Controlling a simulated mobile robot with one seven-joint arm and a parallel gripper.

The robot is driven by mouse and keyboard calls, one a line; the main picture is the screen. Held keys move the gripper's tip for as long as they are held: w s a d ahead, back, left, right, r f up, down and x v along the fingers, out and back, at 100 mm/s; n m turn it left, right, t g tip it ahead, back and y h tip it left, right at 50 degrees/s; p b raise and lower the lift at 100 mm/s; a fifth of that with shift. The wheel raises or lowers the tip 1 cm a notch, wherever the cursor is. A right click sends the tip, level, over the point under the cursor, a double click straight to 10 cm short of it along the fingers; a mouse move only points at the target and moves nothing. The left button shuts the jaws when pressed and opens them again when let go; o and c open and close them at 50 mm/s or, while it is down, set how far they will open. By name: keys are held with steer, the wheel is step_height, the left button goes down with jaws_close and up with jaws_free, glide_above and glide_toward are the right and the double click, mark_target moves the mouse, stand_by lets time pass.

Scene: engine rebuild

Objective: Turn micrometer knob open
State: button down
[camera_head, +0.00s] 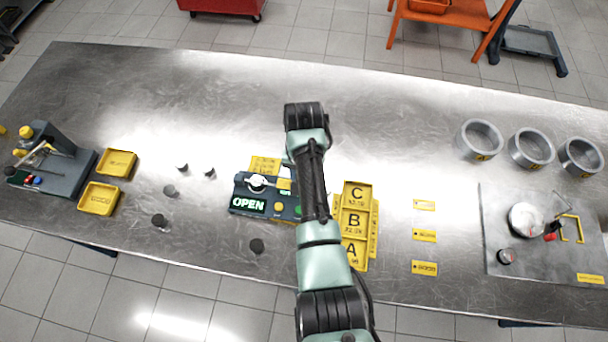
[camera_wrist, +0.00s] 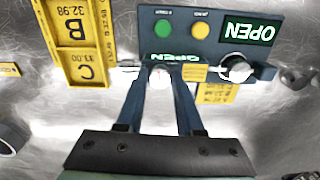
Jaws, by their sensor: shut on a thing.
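The micrometer unit (camera_head: 240,192) is a dark blue-grey box left of my arm, with a lit green OPEN display (camera_wrist: 249,31). Its round silver gauge part (camera_wrist: 237,68) also shows in the head view (camera_head: 257,181). In the wrist view my gripper (camera_wrist: 160,72) reaches the front of the box. Its two blue fingers are shut on a pale knob (camera_wrist: 160,82), which appears to be the micrometer knob and is mostly covered by them. A green OPEN label (camera_wrist: 178,57) shows beside the fingertips. In the head view my arm hides the gripper and knob.
A yellow lettered tray (camera_head: 355,222) stands right of my arm. A green button (camera_wrist: 163,28) and a yellow button (camera_wrist: 200,30) are on the box. The table's back middle is clear.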

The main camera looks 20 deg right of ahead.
steer(key=m, duration=0.4)
steer(key=shift+w+r+p, duration=0.1)
steer(key=shift+p, duration=0.3)
steer(key=shift+m, duration=1.6)
steer(key=c, duration=0.5)
jaws_free()
steer(key=shift+c, duration=0.2)
step_height(320, 180, up, 13)
steer(key=shift+b, duration=0.4)
